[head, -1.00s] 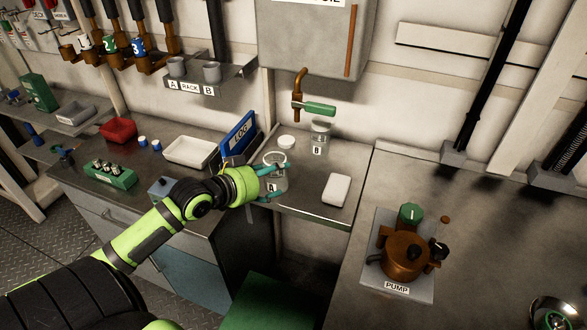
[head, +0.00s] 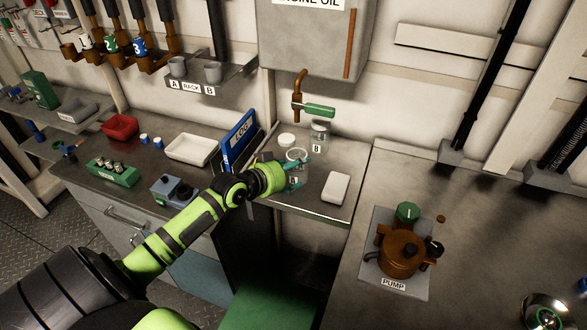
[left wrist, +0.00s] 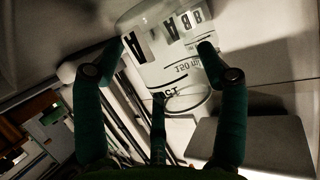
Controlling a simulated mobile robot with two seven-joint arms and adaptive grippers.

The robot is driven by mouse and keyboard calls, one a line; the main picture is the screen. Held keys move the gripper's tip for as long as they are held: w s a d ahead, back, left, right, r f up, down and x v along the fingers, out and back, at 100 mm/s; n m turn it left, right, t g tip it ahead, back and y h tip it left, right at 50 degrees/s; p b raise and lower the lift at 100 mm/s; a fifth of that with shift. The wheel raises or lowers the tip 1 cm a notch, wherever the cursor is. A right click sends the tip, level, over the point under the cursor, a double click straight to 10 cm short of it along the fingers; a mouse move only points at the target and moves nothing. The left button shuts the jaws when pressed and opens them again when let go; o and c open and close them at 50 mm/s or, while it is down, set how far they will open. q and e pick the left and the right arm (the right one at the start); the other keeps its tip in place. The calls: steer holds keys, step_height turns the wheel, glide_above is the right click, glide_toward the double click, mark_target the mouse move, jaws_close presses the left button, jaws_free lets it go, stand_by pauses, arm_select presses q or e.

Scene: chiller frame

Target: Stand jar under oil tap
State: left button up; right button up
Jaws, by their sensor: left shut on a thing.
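My left gripper (head: 294,174) is shut on a clear glass jar (head: 298,157), labelled A in the earlier head view. The jar is over the steel shelf (head: 318,207); I cannot tell whether its base touches. In the left wrist view the jar (left wrist: 165,75) sits between the fingers, with 150 ml marking visible. The oil tap (head: 300,88), a copper spout with a green handle (head: 320,110), hangs from the engine oil tank (head: 310,40) above and behind the held jar. My right gripper is not in view.
A white lid (head: 287,140) lies behind the held jar, and a white block (head: 336,188) lies to its right. A blue log book (head: 239,140) stands left. The pump (head: 402,252) is on the right bench. Clear shelf lies in front.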

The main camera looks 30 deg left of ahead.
arm_select(q)
steer(key=o, duration=1.2)
steer(key=shift+f, duration=0.1)
steer(key=shift+c, duration=0.2)
steer(key=shift+s, duration=0.1)
steer(key=b+v, duration=0.1)
steer(key=v, duration=1.1)
